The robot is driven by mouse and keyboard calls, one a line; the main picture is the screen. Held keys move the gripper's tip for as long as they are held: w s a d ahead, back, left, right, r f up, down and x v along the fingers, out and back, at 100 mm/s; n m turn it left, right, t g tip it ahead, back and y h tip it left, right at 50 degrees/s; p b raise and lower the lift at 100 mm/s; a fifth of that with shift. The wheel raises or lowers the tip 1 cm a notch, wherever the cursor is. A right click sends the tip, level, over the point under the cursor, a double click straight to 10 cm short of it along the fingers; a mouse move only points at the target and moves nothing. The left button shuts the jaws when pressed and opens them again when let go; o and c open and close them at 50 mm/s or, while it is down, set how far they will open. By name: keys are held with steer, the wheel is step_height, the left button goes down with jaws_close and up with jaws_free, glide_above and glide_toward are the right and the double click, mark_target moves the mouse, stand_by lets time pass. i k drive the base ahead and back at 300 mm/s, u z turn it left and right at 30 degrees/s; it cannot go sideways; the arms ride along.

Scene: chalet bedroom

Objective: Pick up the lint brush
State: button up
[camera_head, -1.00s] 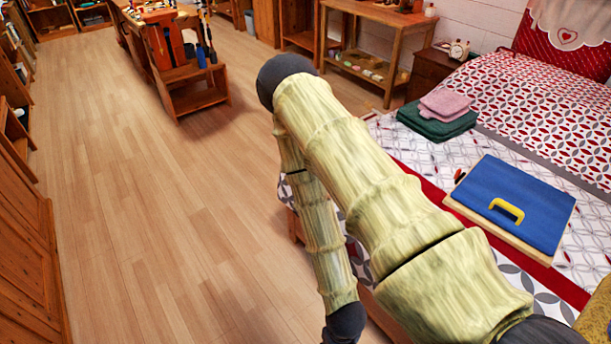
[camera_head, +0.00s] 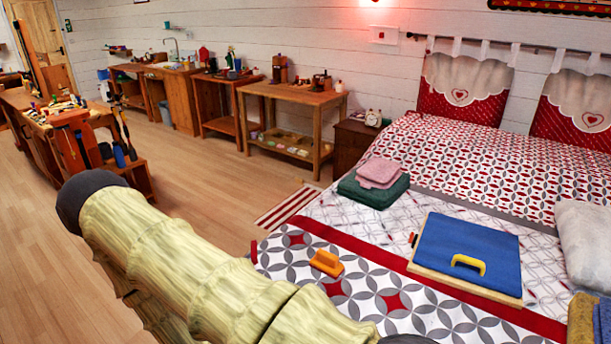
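An orange block-like object with a raised grip (camera_head: 327,262) lies on the patterned bed cover near the bed's left edge; it looks like the lint brush. A yellow handle (camera_head: 468,264) lies on a blue cloth-covered board (camera_head: 478,240) farther right on the bed; I cannot tell if it is fixed to it. My arm, with pale yellow-green sleeves, crosses the lower left of the picture in front of the bed's near corner. My gripper is outside the view.
Folded green (camera_head: 372,190) and pink towels (camera_head: 380,172) lie on the bed behind the orange object. A white pillow (camera_head: 584,240) and mustard cloth (camera_head: 581,318) lie at right. A nightstand (camera_head: 352,143) and wooden tables (camera_head: 290,98) line the wall. Floor at left is open.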

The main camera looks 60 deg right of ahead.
mark_target(327, 262)
steer(key=i, duration=0.7)
steer(key=z, duration=1.9)
